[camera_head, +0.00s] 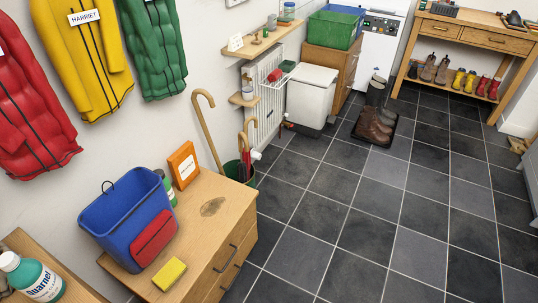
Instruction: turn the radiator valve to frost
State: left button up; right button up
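A white radiator (268,117) with vertical fins hangs on the wall left of centre, beyond the wooden cabinet. A small white knob (256,155) shows low at its near end, beside the umbrella stand; it looks like the radiator valve. Its markings and setting are too small to read. Neither of my grippers is in view.
Umbrellas and a walking stick (208,130) stand in a green holder (233,171) close to the knob. A wooden cabinet (213,232) carries a blue bucket (123,215). A white bin (311,97) stands beyond the radiator. The tiled floor (370,215) is clear at centre.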

aim_at(257, 156)
jog(key=i+l+u, duration=0.1)
jog(key=u, duration=0.3)
jog(key=i+l+u, duration=0.15)
jog(key=u, duration=0.3)
jog(key=i+l+u, duration=0.1)
jog(key=u, duration=0.3)
jog(key=l+u, duration=0.25)
jog(key=u, duration=0.2)
